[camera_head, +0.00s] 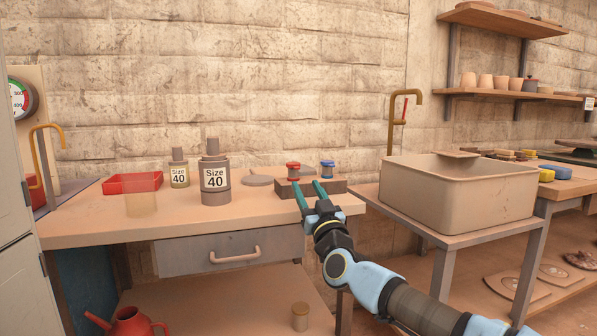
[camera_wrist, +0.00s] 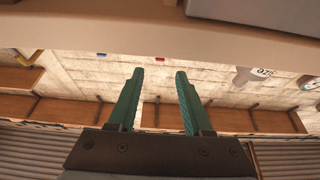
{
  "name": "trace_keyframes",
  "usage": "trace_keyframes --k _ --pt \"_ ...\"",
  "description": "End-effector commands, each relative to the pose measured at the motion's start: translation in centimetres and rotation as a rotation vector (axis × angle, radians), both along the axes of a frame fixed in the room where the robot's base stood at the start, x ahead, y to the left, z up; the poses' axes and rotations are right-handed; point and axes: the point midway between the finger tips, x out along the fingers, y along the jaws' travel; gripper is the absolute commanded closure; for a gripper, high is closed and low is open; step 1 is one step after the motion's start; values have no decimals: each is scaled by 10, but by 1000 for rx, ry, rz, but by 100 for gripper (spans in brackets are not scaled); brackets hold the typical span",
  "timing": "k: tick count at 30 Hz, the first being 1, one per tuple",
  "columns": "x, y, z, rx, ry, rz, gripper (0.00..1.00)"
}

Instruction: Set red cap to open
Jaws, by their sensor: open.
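The red cap (camera_head: 293,170) sits on top of a low dark block (camera_head: 283,189) at the right end of the workbench, with a blue cap (camera_head: 327,168) beside it. My gripper (camera_head: 308,184) is open and empty, its two green fingers pointing towards the block and overlapping its front in the head view. In the wrist view, which is upside down, the red cap (camera_wrist: 160,59) shows small between and beyond the fingertips (camera_wrist: 160,72). The blue cap (camera_wrist: 101,55) is to its left there. No contact with the red cap is visible.
Two bottles labelled Size 40 (camera_head: 215,180), a red tray (camera_head: 122,184) and a translucent cup (camera_head: 141,203) stand left on the workbench. A large beige basin (camera_head: 450,197) stands on the right. The bench front (camera_head: 250,222) is clear.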

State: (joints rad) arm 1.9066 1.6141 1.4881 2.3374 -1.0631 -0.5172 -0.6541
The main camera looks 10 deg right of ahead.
Motion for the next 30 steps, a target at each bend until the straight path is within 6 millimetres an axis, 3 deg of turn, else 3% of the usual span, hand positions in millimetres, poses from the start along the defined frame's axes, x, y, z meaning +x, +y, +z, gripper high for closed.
trace_keyframes --k 3,10,23,30 --pt "23 4 11 1 0 3 50" --pt "53 7 23 0 1 1 50" --pt "63 8 26 1 1 0 50" --pt "62 8 26 1 1 0 75"
